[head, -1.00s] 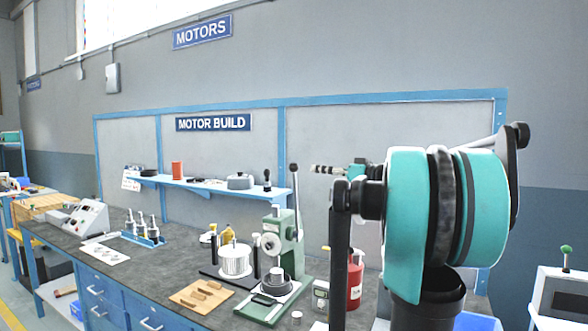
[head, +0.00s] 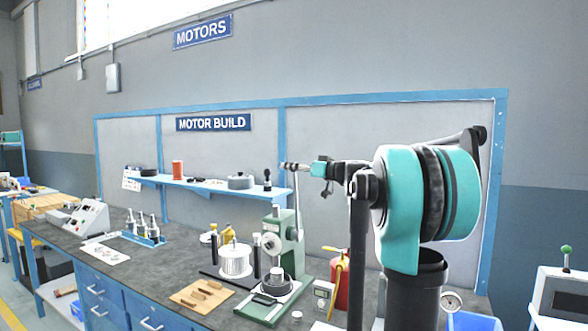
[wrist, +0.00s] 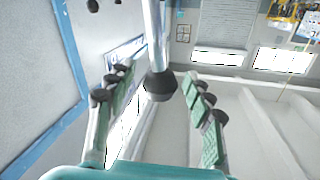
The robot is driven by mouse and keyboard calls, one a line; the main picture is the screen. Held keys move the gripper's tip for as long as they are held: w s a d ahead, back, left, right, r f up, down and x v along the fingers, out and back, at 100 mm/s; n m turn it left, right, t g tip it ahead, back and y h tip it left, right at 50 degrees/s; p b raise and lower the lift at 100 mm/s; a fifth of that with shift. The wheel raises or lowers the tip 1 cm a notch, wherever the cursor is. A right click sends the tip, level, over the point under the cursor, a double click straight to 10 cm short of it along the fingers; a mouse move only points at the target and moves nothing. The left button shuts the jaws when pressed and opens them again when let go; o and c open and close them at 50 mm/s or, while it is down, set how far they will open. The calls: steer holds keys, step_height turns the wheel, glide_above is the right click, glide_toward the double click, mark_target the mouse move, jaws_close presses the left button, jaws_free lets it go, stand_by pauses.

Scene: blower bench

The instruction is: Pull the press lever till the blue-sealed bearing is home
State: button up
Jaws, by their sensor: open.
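The green arbor press (head: 271,216) stands on the bench. Its press lever (head: 299,207) rises steeply from the press's right side. In the wrist view the lever's dark knob (wrist: 159,86) sits between the two padded fingers of my gripper (wrist: 160,100), with visible gaps on both sides. My gripper also shows in the head view (head: 288,166), at the lever's top end, open and holding nothing. Grey round parts (head: 276,277) sit under the press's ram. The bearing's blue seal cannot be made out.
A red bottle (head: 341,284) stands right of the press. A wire spool (head: 235,261) and a wooden board (head: 201,295) lie to its left. A blue shelf (head: 207,186) runs along the panel behind. The air around the lever's top is clear.

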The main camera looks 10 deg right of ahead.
jaws_close()
stand_by(0.3)
steer(key=shift+s, duration=0.1)
